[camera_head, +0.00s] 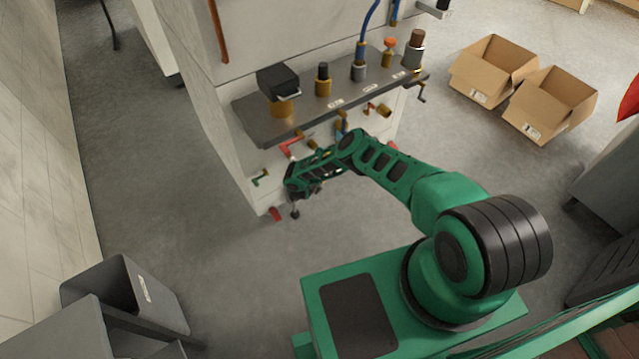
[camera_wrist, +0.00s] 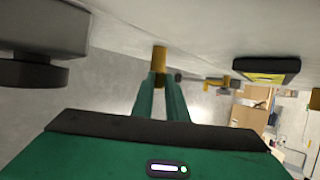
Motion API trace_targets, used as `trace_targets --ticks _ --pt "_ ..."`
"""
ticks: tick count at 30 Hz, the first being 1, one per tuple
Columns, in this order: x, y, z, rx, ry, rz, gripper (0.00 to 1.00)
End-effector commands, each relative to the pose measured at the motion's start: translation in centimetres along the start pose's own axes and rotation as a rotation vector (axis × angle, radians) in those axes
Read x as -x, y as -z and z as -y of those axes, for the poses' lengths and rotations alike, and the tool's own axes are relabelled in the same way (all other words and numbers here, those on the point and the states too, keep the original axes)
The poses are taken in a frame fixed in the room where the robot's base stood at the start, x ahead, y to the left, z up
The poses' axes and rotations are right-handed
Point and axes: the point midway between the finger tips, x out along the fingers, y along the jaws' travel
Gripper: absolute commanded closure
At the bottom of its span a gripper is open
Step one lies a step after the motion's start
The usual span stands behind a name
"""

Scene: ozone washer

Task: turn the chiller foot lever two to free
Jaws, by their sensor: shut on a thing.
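In the wrist view my gripper (camera_wrist: 161,82) has its two green fingers closed together on a short brass-coloured fitting (camera_wrist: 160,58) that stands out from the pale machine front (camera_wrist: 190,30). A dark piece shows just right of the fingertips, perhaps the lever's handle. In the head view the end of my arm is low at the machine's front left. My arm hides the gripped part there, and no label tells which lever it is.
A grey shelf (camera_head: 310,118) with brass fittings and a black-topped valve (camera_head: 278,82) juts out above my wrist. A red piece (camera_head: 275,213) is at the machine's foot. Open cardboard boxes (camera_head: 493,72) stand at the right. Bare floor lies left of the machine.

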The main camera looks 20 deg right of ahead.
Motion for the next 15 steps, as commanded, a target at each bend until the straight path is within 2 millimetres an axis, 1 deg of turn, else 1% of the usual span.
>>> trace_targets --ticks 6,15 --pt "-0.03 -0.08 0.17 0.013 0.034 0.001 1.00" --pt "-0.01 -0.09 0.18 0.015 0.041 0.000 1.00"
